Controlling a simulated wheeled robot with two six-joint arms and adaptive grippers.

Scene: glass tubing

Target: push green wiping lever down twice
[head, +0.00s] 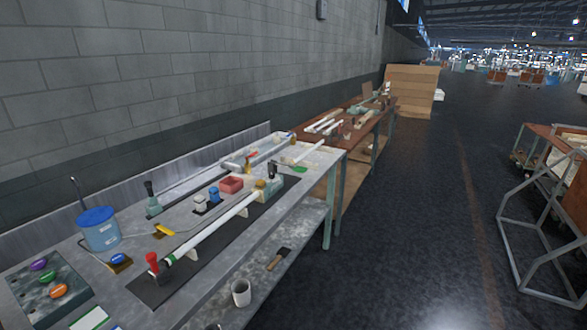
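A small bright green piece (299,169), apparently the end of a lever, sticks out to the right at the far end of the grey workbench (232,262). It looks roughly level, though it is too small to tell its exact tilt. Beside it is a pale green block-like fixture (272,186) with a dark upright part. A long white tube (215,228) runs from this fixture toward the near end of the bench, by a red-handled part (152,262). Neither of my grippers is in view.
A blue-lidded bucket (99,230) and a box with coloured buttons (45,290) stand at the near left. A red tray (231,184) lies beyond the tube. A white cup (241,293) is on the lower shelf. Dark floor right of the bench is open.

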